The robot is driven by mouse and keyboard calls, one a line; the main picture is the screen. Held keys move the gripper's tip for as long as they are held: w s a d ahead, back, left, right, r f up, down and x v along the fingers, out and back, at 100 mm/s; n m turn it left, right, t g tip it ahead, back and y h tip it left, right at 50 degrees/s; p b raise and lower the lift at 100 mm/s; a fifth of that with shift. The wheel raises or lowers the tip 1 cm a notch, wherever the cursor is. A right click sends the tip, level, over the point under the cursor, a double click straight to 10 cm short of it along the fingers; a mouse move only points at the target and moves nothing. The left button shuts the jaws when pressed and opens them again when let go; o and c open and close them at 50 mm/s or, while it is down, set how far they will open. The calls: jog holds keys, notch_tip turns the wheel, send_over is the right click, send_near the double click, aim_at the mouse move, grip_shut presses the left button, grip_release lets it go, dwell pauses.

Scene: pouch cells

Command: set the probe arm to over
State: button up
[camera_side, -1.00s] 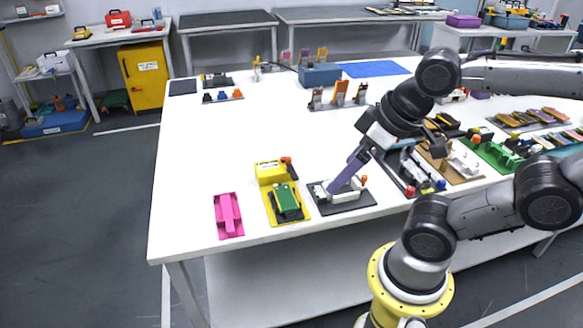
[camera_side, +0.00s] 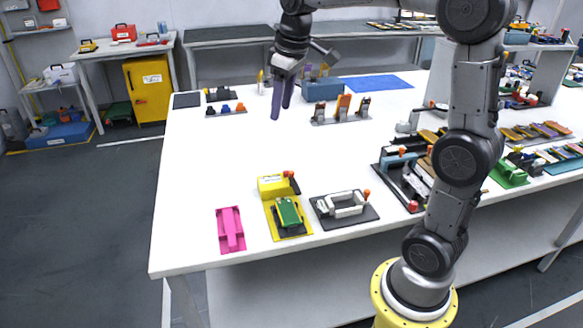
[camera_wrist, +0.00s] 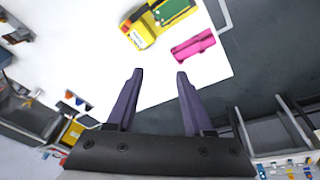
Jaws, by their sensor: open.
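I cannot tell for certain which part is the probe arm. A yellow fixture (camera_side: 272,185) holds a green piece (camera_side: 288,212) and has a dark lever with an orange end (camera_side: 290,175). Right of it, a dark plate (camera_side: 326,214) bears a white frame-like part (camera_side: 345,204) with an orange knob (camera_side: 367,192). My gripper (camera_side: 281,112) is open and empty, raised above the table behind both. In the wrist view my gripper (camera_wrist: 160,74) shows its two purple fingers apart with nothing between them. The yellow fixture (camera_wrist: 142,33) is at the top there, beyond the fingertips.
A pink block (camera_side: 230,230) lies left of the yellow fixture, near the table's front edge. Several small holders (camera_side: 340,108) stand behind, near a blue-grey box (camera_side: 322,89). More fixtures crowd the right side. The table's left middle is clear.

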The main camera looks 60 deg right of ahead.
jog(key=w+d+f+m+g, duration=0.1)
jog(key=w+d+f+g, duration=0.1)
jog(key=w+d+f, duration=0.45)
jog(key=m, duration=0.1)
send_near(291, 171)
jog(key=shift+g+y, duration=0.3)
jog(key=shift+y, duration=0.1)
jog(key=f, duration=0.8)
jog(key=shift+w+d+f, duration=0.1)
jog(key=shift+d+f, duration=0.1)
jog(key=shift+d, duration=0.1)
grip_shut()
